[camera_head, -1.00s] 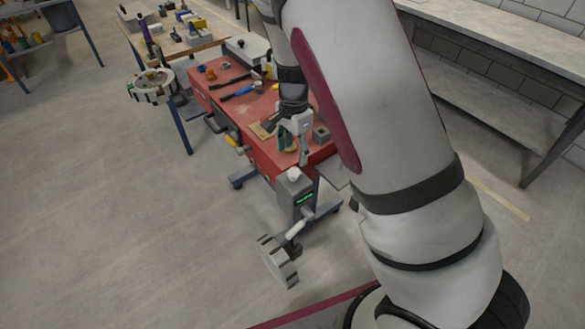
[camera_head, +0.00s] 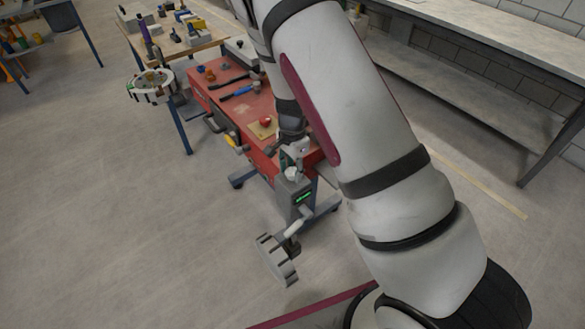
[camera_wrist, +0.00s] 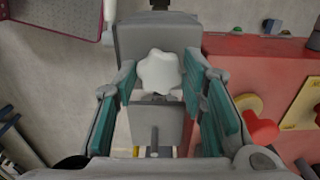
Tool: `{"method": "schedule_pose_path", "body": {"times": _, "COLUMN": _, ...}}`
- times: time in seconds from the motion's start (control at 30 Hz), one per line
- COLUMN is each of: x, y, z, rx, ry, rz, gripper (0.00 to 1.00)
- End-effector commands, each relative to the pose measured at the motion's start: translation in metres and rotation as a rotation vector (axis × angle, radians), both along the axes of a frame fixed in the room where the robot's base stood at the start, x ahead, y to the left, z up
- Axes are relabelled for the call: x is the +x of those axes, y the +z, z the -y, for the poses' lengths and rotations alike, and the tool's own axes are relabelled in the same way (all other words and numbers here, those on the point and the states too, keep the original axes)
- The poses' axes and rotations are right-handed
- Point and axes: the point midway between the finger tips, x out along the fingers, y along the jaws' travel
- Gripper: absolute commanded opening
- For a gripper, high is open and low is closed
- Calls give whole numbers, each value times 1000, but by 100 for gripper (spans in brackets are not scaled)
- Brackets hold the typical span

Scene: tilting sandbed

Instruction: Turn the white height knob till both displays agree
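The white height knob (camera_head: 292,174) is a lobed knob on top of a grey upright housing at the near end of the red table. In the wrist view the white knob (camera_wrist: 160,72) appears between the teal-padded fingers of my gripper (camera_wrist: 160,80). In the head view my gripper (camera_head: 296,155) is just behind and above the knob, partly hidden by my arm. One green-lit display (camera_head: 304,196) shows on the housing's front, too small to read. I cannot make out a second display.
The red table (camera_head: 250,110) carries tools and a red knob on a tan plate (camera_head: 262,128); this red knob (camera_wrist: 262,130) is close to my right finger. The floor at left is clear.

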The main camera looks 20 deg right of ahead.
Motion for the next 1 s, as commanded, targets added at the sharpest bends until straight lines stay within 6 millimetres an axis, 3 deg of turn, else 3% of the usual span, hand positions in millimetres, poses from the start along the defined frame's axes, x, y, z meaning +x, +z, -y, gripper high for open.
{"method": "schedule_pose_path", "body": {"times": 0.03, "x": 0, "y": 0, "z": 0, "rx": 0, "ry": 0, "rz": 0, "gripper": 19}}
{"method": "schedule_pose_path", "body": {"times": 0.1, "x": 0, "y": 0, "z": 0, "rx": 0, "ry": 0, "rz": 0, "gripper": 8}}
{"method": "schedule_pose_path", "body": {"times": 0.53, "x": 0, "y": 0, "z": 1, "rx": 0, "ry": 76, "rz": 0, "gripper": 8}}
{"method": "schedule_pose_path", "body": {"times": 1.0, "x": 0, "y": 0, "z": 1, "rx": -1, "ry": 445, "rz": 1, "gripper": 8}}
